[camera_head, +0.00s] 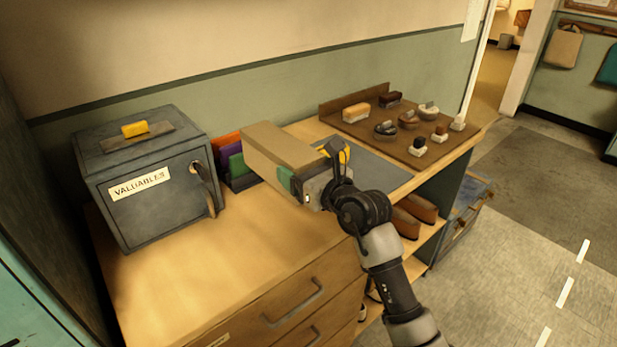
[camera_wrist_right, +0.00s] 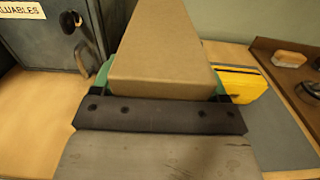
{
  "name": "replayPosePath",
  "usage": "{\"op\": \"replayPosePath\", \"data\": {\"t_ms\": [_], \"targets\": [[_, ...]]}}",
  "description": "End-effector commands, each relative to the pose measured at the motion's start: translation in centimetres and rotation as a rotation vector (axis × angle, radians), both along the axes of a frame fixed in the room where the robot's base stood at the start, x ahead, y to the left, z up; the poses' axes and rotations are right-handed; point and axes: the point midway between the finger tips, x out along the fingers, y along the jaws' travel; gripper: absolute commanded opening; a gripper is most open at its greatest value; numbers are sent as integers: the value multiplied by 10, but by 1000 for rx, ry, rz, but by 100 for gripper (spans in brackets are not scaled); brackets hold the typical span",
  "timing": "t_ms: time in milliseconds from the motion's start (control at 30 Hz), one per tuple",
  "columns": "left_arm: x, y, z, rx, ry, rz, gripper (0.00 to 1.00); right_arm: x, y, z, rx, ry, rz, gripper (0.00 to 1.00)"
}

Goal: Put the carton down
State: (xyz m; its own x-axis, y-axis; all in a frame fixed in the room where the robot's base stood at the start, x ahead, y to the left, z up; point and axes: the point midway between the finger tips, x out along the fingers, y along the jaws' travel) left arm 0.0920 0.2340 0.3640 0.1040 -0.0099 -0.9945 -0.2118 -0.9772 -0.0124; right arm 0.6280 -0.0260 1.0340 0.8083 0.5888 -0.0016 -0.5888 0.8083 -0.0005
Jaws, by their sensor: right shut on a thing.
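The carton (camera_head: 277,146) is a plain brown box, held over the counter between the grey safe and the dark mat. My right gripper (camera_head: 291,181) is shut on its near end. In the right wrist view the carton (camera_wrist_right: 167,45) fills the upper middle, with green finger pads of the gripper (camera_wrist_right: 160,85) on both its sides. I cannot tell whether the carton's underside touches anything. The counter top (camera_head: 190,268) is pale wood. My left gripper is not in view.
Coloured upright folders (camera_head: 232,160) stand behind the carton. A brown tray (camera_head: 363,133) with brushes and tins lies right. The counter's front left is clear.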

Motion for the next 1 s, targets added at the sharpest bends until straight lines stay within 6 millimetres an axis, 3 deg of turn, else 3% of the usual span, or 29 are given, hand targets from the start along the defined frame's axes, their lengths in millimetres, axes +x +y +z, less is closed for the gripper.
{"op": "replayPosePath", "data": {"t_ms": [200,600,1000], "targets": [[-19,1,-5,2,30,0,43,0,0,-36,0,2,-1,43],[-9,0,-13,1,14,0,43,0,-1,-89,-2,1,-1,43],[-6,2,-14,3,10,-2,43,0,-1,-94,1,-1,-1,43]]}}
